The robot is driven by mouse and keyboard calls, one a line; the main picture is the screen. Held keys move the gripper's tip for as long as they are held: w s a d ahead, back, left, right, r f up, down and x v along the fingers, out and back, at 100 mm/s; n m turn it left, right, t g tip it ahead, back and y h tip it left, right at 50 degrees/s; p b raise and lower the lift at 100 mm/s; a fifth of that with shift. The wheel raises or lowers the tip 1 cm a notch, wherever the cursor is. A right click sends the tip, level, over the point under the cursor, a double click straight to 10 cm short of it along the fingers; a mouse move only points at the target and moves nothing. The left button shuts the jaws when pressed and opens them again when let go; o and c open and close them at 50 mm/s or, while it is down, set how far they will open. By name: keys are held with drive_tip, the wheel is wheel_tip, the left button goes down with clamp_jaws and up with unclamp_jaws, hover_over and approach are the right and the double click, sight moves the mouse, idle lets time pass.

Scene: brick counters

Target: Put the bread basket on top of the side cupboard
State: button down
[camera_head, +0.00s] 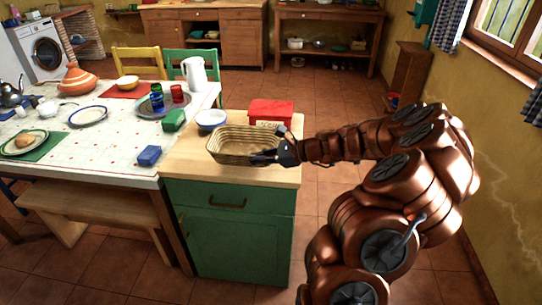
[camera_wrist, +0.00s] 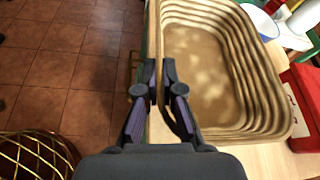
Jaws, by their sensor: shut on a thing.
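The bread basket (camera_head: 238,146) is a tan, woven, rectangular basket, upright and empty, over the light wooden top of a green cupboard (camera_head: 236,240) beside the dining table. I cannot tell whether its base touches the top. My gripper (camera_head: 277,156) is at the basket's right end in the head view. In the wrist view, my gripper (camera_wrist: 163,88) is shut on the near wall of the basket (camera_wrist: 205,75), with one finger on each side of the rim. The basket hides part of the cupboard top.
A red box (camera_head: 270,110) and a white bowl (camera_head: 211,119) stand behind the basket. A blue block (camera_head: 149,155) and a green block (camera_head: 173,120) are on the table's right part. A wooden bench (camera_head: 90,205) stands left of the cupboard. Floor to the right is clear.

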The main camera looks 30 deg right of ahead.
drive_tip(key=d, duration=0.2)
drive_tip(key=w+d, duration=0.1)
drive_tip(key=d, duration=0.1)
drive_tip(key=w+d+p, duration=0.1)
drive_tip(key=d, duration=0.1)
drive_tip(key=shift+w+d+f, duration=0.1)
drive_tip(key=shift+f, duration=2)
drive_tip(key=shift+f, duration=0.1)
drive_tip(key=c, duration=1.3)
unclamp_jaws()
